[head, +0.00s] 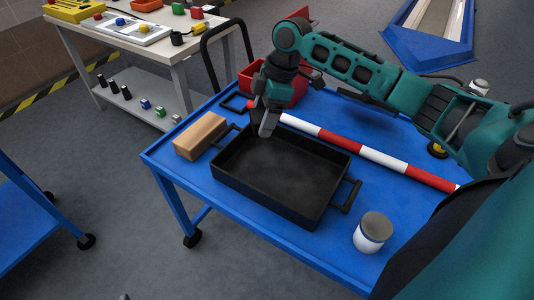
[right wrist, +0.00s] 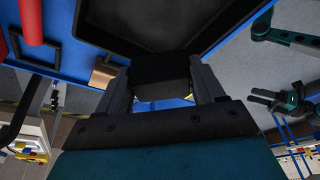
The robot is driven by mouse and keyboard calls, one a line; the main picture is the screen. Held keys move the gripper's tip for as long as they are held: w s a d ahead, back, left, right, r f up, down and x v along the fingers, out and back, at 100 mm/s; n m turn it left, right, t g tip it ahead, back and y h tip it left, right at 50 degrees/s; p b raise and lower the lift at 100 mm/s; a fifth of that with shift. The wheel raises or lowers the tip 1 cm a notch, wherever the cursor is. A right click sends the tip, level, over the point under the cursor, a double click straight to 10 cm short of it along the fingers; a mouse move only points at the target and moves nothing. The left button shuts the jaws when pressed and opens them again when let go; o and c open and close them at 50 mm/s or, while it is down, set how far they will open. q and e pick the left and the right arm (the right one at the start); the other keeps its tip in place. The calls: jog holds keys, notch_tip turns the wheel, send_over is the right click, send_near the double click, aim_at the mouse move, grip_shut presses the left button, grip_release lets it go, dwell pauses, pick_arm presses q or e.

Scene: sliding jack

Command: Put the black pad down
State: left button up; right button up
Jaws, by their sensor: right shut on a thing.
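In the right wrist view a black pad (right wrist: 160,75) sits between the two fingers of my right gripper (right wrist: 158,88), which is shut on it. In the head view my right gripper (head: 266,128) points down over the far edge of a black tray (head: 265,205). The pad cannot be made out there against the dark gripper and tray. The tray also shows in the right wrist view (right wrist: 130,38), beyond the pad. My left gripper (right wrist: 278,101) seems to show small at the right of the right wrist view, its jaws unclear; it is outside the head view.
The tray stands on a blue trolley (head: 165,155). Around it are a wooden block (head: 200,135), a red-and-white pole (head: 375,156), a red bin (head: 285,94) and a grey-lidded jar (head: 373,232). A white workbench (head: 165,48) stands at the back left.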

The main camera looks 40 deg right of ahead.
jog(key=b, duration=0.2)
send_over(260, 164)
jog(key=d, duration=0.1)
notch_tip(260, 164, down, 7)
jog(key=shift+s+d+f, duration=0.1)
jog(key=shift+s+f, duration=0.05)
notch_tip(260, 164, down, 6)
jog(key=shift+r+b, duration=0.15)
jog(key=shift+b, duration=0.55)
pick_arm(q)
notch_tip(260, 164, down, 4)
jog(key=shift+s+f, duration=0.1)
jog(key=shift+s, duration=0.05)
pick_arm(e)
jog(key=o, duration=1.1)
jog(key=shift+c, duration=0.2)
